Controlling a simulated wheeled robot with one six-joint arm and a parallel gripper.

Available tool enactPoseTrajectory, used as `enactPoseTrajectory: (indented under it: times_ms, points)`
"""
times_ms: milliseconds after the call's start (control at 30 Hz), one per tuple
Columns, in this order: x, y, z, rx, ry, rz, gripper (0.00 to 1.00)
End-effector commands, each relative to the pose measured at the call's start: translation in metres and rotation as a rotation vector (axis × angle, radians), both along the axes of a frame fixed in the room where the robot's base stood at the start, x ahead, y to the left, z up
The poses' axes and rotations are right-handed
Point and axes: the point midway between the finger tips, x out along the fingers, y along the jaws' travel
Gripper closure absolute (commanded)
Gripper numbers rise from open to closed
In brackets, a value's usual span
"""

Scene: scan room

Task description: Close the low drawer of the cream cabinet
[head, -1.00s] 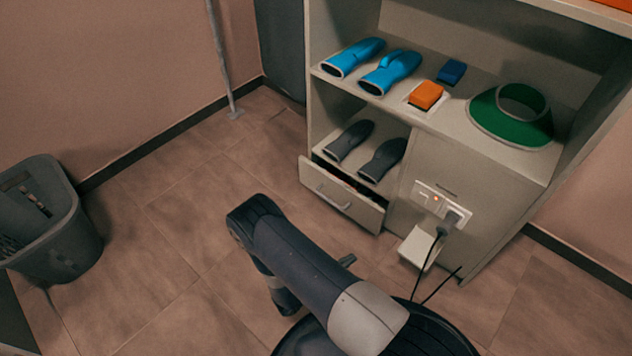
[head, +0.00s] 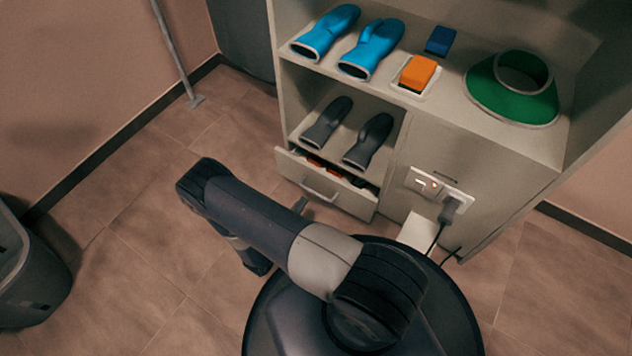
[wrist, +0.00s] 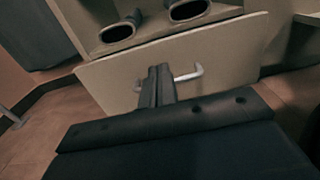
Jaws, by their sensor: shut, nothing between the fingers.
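The cream cabinet (head: 480,165) stands ahead of me. Its low drawer (head: 290,167) is pulled partly out, with small orange and dark items showing inside. The drawer front (wrist: 230,50) and its pale bar handle (wrist: 188,75) show in the wrist view; the handle also shows in the head view (head: 318,190). My gripper (wrist: 155,72) is shut and empty, its fingers pointing at the drawer front near the handle. They overlap the handle in the wrist view; I cannot tell whether they touch. In the head view my arm hides most of the gripper.
Dark grey gloves (head: 345,135) lie on the shelf above the drawer. Blue gloves (head: 350,40), an orange block (head: 417,72) and a green collar (head: 510,95) lie higher. A plugged-in cable (head: 447,212) hangs at right. A grey bin (head: 30,270) stands left; floor between is clear.

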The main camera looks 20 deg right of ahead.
Motion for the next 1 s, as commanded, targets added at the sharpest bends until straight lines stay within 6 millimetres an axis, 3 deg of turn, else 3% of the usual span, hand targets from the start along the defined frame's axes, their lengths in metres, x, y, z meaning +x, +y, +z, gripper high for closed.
enactPoseTrajectory:
  times_ms: [500, 700, 1000]
  points:
    - [0.043, -0.067, -0.002, 0.001, -0.002, -0.004, 1.00]
    - [0.052, -0.079, -0.001, 0.000, 0.000, -0.001, 1.00]
    - [0.054, -0.082, 0.000, 0.000, 0.000, 0.001, 1.00]
